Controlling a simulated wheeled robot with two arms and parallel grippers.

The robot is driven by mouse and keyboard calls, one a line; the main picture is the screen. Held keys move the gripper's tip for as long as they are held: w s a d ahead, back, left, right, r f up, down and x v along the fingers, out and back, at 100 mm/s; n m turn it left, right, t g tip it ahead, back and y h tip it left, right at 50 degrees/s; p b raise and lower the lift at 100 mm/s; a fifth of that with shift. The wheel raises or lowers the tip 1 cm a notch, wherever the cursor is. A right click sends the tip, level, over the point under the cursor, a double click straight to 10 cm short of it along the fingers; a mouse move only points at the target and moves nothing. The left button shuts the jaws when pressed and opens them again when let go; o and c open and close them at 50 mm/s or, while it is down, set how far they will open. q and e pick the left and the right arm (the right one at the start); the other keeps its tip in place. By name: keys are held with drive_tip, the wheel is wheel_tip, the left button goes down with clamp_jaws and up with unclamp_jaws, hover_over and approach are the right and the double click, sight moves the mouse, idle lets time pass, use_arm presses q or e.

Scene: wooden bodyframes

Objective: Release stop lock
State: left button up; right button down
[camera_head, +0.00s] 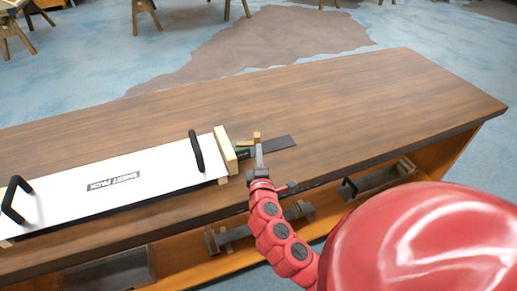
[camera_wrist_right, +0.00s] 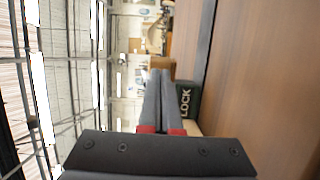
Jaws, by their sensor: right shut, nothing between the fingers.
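The stop lock (camera_head: 242,153) is a dark green piece at the right end of the white sheet pack (camera_head: 120,185), against a pale wooden end block (camera_head: 224,150). A flat dark strip (camera_head: 278,143) extends right from it. My right gripper (camera_head: 258,146) is shut and empty, just at the lock's near side, partly covering it. In the right wrist view the closed grey fingers (camera_wrist_right: 160,76) lie beside the green lock (camera_wrist_right: 188,100), which bears the word LOCK. A small wooden piece (camera_wrist_right: 161,68) shows just past the fingertips. Whether they touch is unclear. My left gripper is not in view.
The sheet pack has a black handle near each end (camera_head: 196,151) and lies on a brown wooden bench (camera_head: 370,100). The bench top is clear to the right. Clamp-like tools (camera_head: 380,180) sit on the shelf below. Wooden trestles (camera_head: 145,15) stand at the back.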

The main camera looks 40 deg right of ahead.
drive_tip(key=shift+x, duration=0.85)
drive_tip(key=shift+w+d+r+n+t+y+p, duration=0.15)
drive_tip(key=shift+d+n+t+y+p, duration=0.2)
drive_tip(key=shift+p, duration=0.35)
drive_tip(key=shift+w+d+n+t+y+p, duration=0.1)
drive_tip(key=shift+d+n+t+y+p, duration=0.25)
drive_tip(key=shift+n+y+p, duration=0.45)
drive_tip(key=shift+w+d+y, duration=0.15)
drive_tip(key=shift+d+y, duration=0.05)
drive_tip(key=shift+y, duration=0.55)
drive_tip(key=shift+w+d+n+t, duration=0.2)
drive_tip(key=shift+w+n+t, duration=0.05)
drive_tip(key=shift+w+t, duration=0.05)
drive_tip(key=shift+s+f, duration=0.15)
drive_tip(key=shift+f, duration=0.15)
